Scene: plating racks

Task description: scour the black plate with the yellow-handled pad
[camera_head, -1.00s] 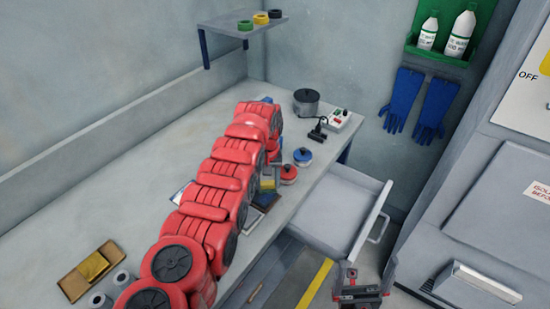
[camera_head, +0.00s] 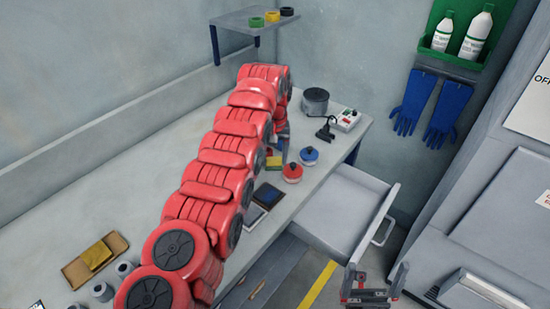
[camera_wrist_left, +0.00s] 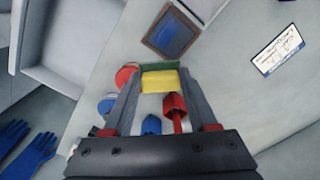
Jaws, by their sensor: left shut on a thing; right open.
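My left gripper (camera_head: 281,148) is shut on the yellow-handled pad (camera_head: 273,162). In the left wrist view the pad's yellow handle (camera_wrist_left: 160,81) sits between the fingertips, with a green layer on its far side. A dark square plate (camera_head: 268,194), the likely black plate, lies on the bench closer to the front than the pad. In the left wrist view this plate (camera_wrist_left: 173,34) shows a brown rim and bluish-dark face, apart from the pad. My right gripper (camera_head: 368,288) is open and empty at the lower right, beyond the bench edge.
A red-topped container (camera_head: 292,172) and a blue-topped one (camera_head: 308,156) stand right of the pad. A second, paler plate (camera_head: 252,216) is partly behind my arm. An open drawer (camera_head: 342,207) juts out at the front. A brown tray (camera_head: 78,272) lies at left.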

